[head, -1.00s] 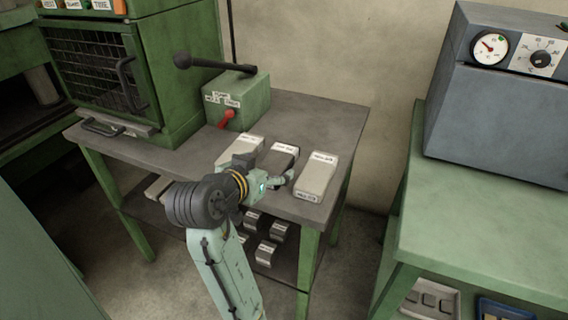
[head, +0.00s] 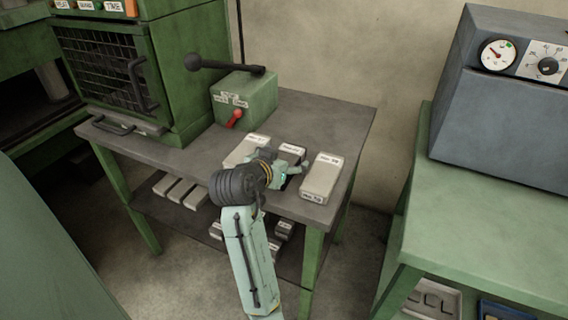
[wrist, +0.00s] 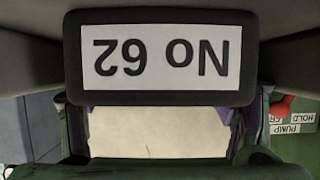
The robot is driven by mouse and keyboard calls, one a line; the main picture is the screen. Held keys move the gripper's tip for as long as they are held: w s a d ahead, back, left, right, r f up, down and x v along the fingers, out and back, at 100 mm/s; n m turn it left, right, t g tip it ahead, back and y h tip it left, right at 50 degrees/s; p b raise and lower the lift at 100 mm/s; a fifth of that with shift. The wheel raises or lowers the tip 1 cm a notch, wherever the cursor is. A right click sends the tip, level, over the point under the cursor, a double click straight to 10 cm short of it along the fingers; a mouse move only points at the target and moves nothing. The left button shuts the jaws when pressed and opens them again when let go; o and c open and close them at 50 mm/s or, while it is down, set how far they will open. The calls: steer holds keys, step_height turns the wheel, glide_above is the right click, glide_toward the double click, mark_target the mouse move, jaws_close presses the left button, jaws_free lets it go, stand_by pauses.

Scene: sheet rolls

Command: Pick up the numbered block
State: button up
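The numbered block is dark grey with a white label. In the wrist view, the block (wrist: 160,101) fills the upper middle, and its label reads "No 62" upside down. In the head view, the dark block (head: 293,149) lies on the table between two pale blocks, partly hidden by my gripper. My gripper (head: 291,172) is close at its near end. In the wrist view, green finger parts show below both sides of the block, with pale wall between them. The fingertips are hidden, so I cannot tell whether they touch it.
Pale blocks stand close on the left (head: 246,151) and right (head: 321,178). A green lever box (head: 245,97) with a red handle stands behind. The grey table (head: 190,157) is bare at front left. More blocks lie on the lower shelf (head: 160,215).

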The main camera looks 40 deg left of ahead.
steer(key=c, duration=1.4)
steer(key=shift+r, duration=0.1)
steer(key=shift+c, duration=0.6)
